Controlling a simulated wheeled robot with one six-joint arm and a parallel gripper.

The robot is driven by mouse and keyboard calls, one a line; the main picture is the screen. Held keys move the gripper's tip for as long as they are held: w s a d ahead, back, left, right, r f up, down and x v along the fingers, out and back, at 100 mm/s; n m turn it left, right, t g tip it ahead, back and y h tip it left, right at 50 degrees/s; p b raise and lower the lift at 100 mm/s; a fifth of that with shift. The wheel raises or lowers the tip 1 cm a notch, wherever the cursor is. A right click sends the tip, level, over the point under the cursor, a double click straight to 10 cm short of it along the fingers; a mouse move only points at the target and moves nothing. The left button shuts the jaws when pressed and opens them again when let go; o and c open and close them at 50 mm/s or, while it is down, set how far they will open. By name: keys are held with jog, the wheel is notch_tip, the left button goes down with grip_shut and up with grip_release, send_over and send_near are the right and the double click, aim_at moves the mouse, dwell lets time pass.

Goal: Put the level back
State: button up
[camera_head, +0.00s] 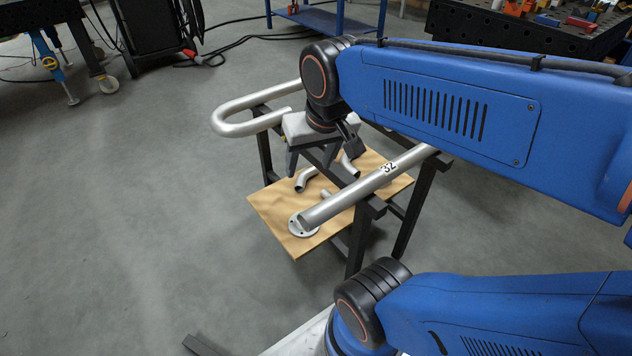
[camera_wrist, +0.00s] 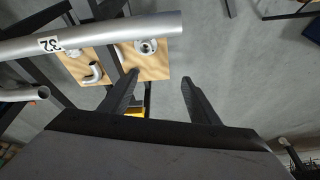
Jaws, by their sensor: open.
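No level shows clearly in either view. In the wrist view a small yellow patch (camera_wrist: 135,114) shows between my gripper's body and the left finger. It is mostly hidden, and I cannot tell whether it is the level. My gripper (camera_wrist: 160,78) is open, with its fingers wide apart and nothing seen between their tips. In the head view my gripper (camera_head: 311,169) points down over the black trestle stand, close to the bent steel pipe (camera_head: 240,128). My arm covers part of the stand and pipe.
The straight pipe run marked 32 (camera_head: 350,194) lies across the stand (camera_head: 368,208). A perforated table (camera_head: 480,25) stands at the back right.

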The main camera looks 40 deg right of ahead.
jog(key=s+f+n, duration=0.1)
jog(key=s, duration=0.1)
jog(key=s+a+f+n, duration=0.1)
jog(key=s, duration=0.1)
jog(key=shift+a+f+n+t, duration=0.1)
jog(key=shift+f+n+t, duration=0.1)
jog(key=shift+n+t, duration=0.1)
dwell(1.1)
